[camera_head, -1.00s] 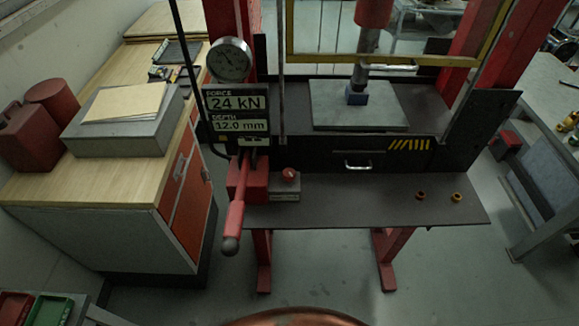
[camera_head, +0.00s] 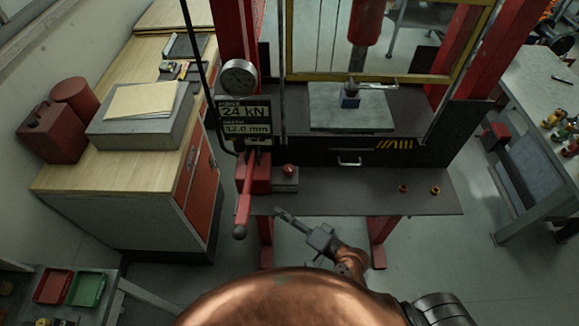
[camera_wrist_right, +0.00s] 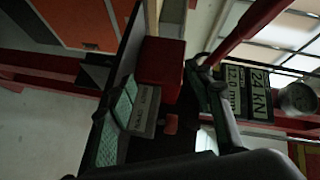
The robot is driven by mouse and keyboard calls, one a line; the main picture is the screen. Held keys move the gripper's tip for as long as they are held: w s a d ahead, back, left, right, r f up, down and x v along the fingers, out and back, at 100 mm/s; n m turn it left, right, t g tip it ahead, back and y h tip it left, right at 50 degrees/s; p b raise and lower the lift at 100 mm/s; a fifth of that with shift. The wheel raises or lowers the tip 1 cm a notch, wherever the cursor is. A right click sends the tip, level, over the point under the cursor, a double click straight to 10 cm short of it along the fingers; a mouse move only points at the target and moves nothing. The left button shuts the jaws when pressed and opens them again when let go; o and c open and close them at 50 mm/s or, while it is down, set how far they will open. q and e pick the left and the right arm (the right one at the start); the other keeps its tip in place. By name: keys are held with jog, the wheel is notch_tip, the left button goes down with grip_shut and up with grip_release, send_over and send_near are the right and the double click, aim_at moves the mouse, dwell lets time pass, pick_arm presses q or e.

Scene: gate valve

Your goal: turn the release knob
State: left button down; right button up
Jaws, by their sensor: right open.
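The release knob (camera_head: 289,170) is a small red knob on a grey box (camera_head: 285,186) at the left end of the press's front shelf. In the right wrist view the red knob (camera_wrist_right: 171,124) shows beside the labelled face of its box (camera_wrist_right: 145,108). My right gripper (camera_head: 281,213) is in front of and below the shelf's front edge, close under the box and apart from the knob. In the wrist view its fingers (camera_wrist_right: 163,75) are spread, with nothing held between them. My left gripper is not in view.
A red lever with a dark ball end (camera_head: 243,205) hangs just left of the knob. Above it are the display (camera_head: 245,120), reading 24 kN and 12.0 mm, and a round gauge (camera_head: 239,77). Two small rings (camera_head: 435,190) lie on the shelf's right; its middle is clear.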

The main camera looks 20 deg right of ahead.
jog(key=w+d+r+m+t+h, duration=0.1)
jog(key=w+r+m+t+h, duration=0.15)
jog(key=r+m+t, duration=0.4)
jog(key=w+r+m+t+h, duration=0.1)
jog(key=w+r+m+h, duration=0.15)
jog(key=m, duration=0.65)
jog(key=m+g+h, duration=0.3)
jog(key=m+h, duration=0.5)
jog(key=m, duration=0.8)
send_near(289, 170)
jog(key=w, duration=0.3)
jog(key=shift+w+d+f, duration=0.15)
jog(key=shift+w+f, duration=0.1)
jog(key=shift+f, duration=0.1)
jog(key=shift+w+f+g+h, duration=0.2)
jog(key=shift+g+h, duration=0.05)
jog(key=shift+h, duration=0.05)
pick_arm(q)
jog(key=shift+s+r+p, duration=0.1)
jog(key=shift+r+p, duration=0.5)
jog(key=shift+p, duration=0.05)
pick_arm(e)
jog(key=x, duration=0.7)
jog(key=shift+w+d+f, duration=0.1)
jog(key=shift+w+f, duration=0.05)
jog(key=shift+w, duration=0.05)
jog(key=shift+c, duration=0.3)
jog(key=c, duration=1.1)
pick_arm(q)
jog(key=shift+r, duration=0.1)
